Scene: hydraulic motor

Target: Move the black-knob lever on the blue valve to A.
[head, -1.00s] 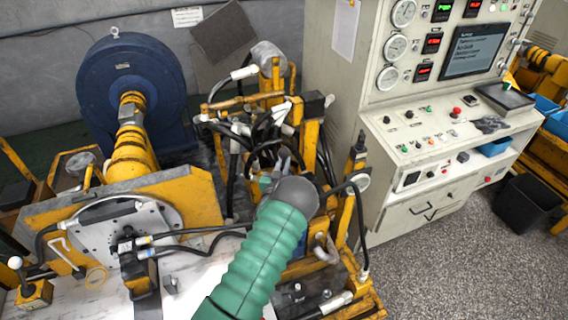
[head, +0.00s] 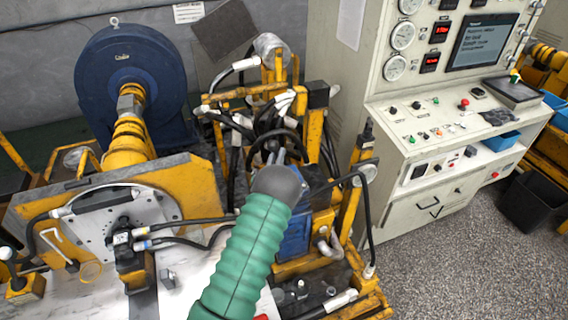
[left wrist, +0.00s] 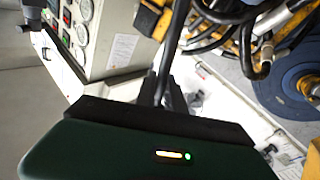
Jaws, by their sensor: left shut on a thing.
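The blue valve (head: 297,238) is on the yellow frame in the middle of the head view, partly hidden behind my green-sleeved left arm. My left gripper (head: 281,157) is beyond the rounded grey wrist, among black hoses, and shows only in small part. In the left wrist view my left gripper (left wrist: 163,92) is shut around a thin dark rod, which fits the valve's lever. The black knob itself cannot be made out, and the A mark is not visible. My right gripper is in neither view.
Black hoses (head: 285,120) and yellow posts crowd the space around the gripper. A white control cabinet (head: 400,200) with gauges stands to the right. A blue motor housing (head: 130,75) is at the back left. A separate white-knob lever (head: 7,254) stands at the far left.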

